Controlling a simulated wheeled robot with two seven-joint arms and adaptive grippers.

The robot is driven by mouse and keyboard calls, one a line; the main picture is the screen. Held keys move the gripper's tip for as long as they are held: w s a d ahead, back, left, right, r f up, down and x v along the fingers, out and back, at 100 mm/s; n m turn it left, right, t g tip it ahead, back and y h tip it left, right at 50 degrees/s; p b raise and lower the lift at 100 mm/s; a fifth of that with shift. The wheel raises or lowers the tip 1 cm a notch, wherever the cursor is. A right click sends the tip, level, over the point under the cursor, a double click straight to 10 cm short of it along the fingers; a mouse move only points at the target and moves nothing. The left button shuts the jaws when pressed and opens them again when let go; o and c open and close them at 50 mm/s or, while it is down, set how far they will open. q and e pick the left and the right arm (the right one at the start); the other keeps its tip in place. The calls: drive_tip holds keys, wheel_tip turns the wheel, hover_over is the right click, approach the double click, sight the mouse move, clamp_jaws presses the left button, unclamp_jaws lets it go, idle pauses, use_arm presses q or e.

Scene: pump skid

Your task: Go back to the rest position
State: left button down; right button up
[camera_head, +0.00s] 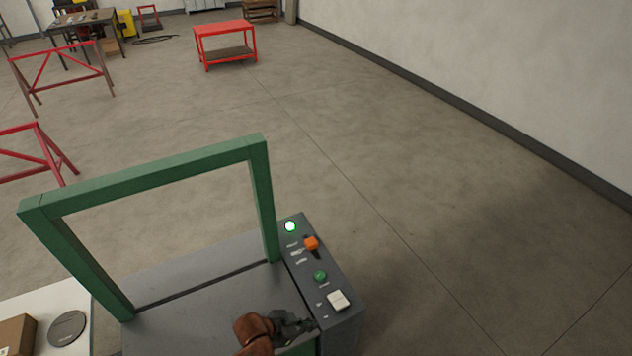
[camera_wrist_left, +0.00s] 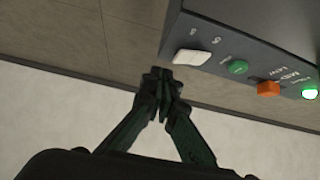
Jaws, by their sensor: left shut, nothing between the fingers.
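My left gripper (camera_head: 300,324) is at the bottom of the head view, low beside the near end of a grey control panel (camera_head: 345,317). In the left wrist view its dark fingers (camera_wrist_left: 163,77) meet at the tips, shut with nothing between them. The panel carries a white rocker switch (camera_head: 338,300), a green button (camera_head: 320,276), an orange selector (camera_head: 311,243) and a lit green lamp (camera_head: 290,226). In the left wrist view the fingertips appear just below the white switch (camera_wrist_left: 192,57), seemingly apart from it. My right gripper is not in view.
A green frame (camera_head: 155,175) stands over a grey machine top (camera_head: 190,310) beside the panel. A white surface at lower left holds a cardboard box (camera_head: 15,335) and a dark disc (camera_head: 68,327). Red trestles (camera_head: 62,72) and a red cart (camera_head: 226,43) stand farther off. Floor at right is clear.

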use_arm(q)
drive_tip(key=s+a+n+y, duration=0.35)
drive_tip(key=s+a, duration=0.45)
drive_tip(key=a, duration=0.3)
drive_tip(key=s+a+n+g+y, duration=0.15)
drive_tip(key=s+a+n, duration=0.35)
drive_tip(key=s+a, duration=0.5)
drive_tip(key=s+a+n+t+y, duration=0.1)
drive_tip(key=s+a+n+y, duration=0.35)
drive_tip(key=a, duration=0.85)
wheel_tip(320, 180, down, 36)
drive_tip(key=s+d+m+g+h+b, duration=0.1)
drive_tip(key=s+m+g+b, duration=0.1)
drive_tip(key=b, duration=0.8)
drive_tip(key=s+f+b, duration=0.3)
drive_tip(key=s+f, duration=0.3)
drive_tip(key=f, duration=0.4)
drive_tip(key=s+f+b, duration=0.3)
drive_tip(key=s+f, duration=0.4)
drive_tip(key=f, duration=0.3)
drive_tip(key=s+f+g+b, duration=0.1)
drive_tip(key=s+f+b, duration=0.3)
drive_tip(key=s+f, duration=0.3)
wheel_tip(320, 180, down, 3)
drive_tip(key=shift+d+r, duration=0.1)
drive_tip(key=shift+d, duration=0.2)
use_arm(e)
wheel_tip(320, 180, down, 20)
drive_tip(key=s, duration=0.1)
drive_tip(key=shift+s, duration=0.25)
